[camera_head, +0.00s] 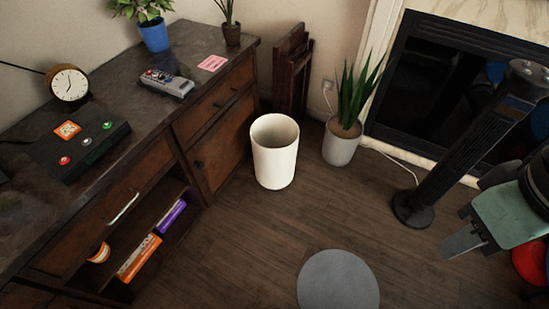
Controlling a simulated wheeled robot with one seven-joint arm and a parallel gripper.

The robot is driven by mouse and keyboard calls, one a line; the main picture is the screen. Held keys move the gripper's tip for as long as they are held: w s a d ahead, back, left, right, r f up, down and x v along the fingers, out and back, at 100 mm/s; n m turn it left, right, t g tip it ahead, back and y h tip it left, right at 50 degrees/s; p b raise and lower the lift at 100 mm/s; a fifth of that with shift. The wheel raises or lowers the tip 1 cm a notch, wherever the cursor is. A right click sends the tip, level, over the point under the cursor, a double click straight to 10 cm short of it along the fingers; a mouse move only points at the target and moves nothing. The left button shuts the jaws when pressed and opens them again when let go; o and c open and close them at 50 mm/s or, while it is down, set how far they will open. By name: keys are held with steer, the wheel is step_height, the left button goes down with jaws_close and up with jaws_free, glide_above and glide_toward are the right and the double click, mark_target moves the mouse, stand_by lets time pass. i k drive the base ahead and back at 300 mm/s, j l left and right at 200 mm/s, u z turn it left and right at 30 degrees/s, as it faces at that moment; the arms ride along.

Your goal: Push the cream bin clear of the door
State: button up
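The cream bin (275,162) stands upright on the wooden floor near the middle of the view. It is an open-topped round bin, and its inside looks empty. The wooden cabinet's door (222,152), with a dark knob, is just left of the bin. The bin stands in front of the door's right part. The door looks closed. My gripper (454,228) is at the right edge, well away from the bin. Its two grey fingers look apart, with nothing seen between them.
A potted plant (341,145) stands close to the bin's right. A black tower-shaped stand (411,207) is between my gripper and the plant. Folded dark wood (291,75) leans behind the bin. A round grey mat (338,282) lies in front; the floor between is clear.

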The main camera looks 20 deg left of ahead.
mark_target(274, 136)
steer(key=u, duration=2.15)
steer(key=i+l, duration=1.05)
steer(key=i, duration=0.2)
